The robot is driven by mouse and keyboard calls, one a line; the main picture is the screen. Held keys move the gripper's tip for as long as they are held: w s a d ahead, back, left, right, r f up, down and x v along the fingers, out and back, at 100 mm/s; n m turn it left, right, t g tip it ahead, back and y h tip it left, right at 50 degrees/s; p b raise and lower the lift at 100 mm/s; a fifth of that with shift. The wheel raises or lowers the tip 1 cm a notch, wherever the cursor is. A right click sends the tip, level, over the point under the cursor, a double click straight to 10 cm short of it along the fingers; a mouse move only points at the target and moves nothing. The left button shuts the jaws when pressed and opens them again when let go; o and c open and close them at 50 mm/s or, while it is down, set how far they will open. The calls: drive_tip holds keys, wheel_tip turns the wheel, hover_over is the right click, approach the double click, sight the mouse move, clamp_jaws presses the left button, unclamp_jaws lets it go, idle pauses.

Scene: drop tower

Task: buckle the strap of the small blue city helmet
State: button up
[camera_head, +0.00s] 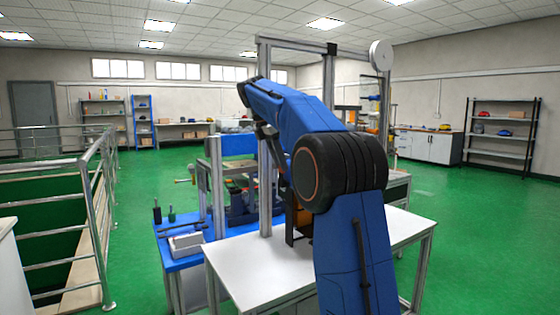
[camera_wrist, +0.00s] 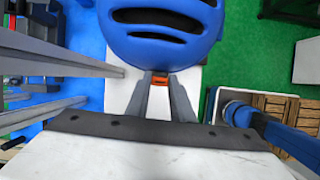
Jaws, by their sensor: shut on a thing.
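The blue helmet (camera_wrist: 160,32) with dark vent slots fills the top middle of the wrist view. My gripper (camera_wrist: 160,76) points at its lower edge. Its two grey fingers are close together, shut on a small orange-red piece that looks like the strap's buckle (camera_wrist: 160,84). Most of that piece is hidden between the fingers, and the strap itself cannot be made out. In the head view my own blue arm hides the helmet and the fingertips.
A white table (camera_head: 245,268) stands in front, beside a blue bench (camera_head: 168,232) with tools. A metal frame (camera_head: 265,140) rises close to my arm. A railing (camera_head: 105,220) stands at left. Shelves (camera_head: 503,135) line the right wall. Green floor is open at right.

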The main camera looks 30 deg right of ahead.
drive_tip(key=shift+f, duration=0.85)
drive_tip(key=shift+f, duration=0.25)
drive_tip(key=o, duration=0.9)
drive_tip(key=shift+r, duration=0.1)
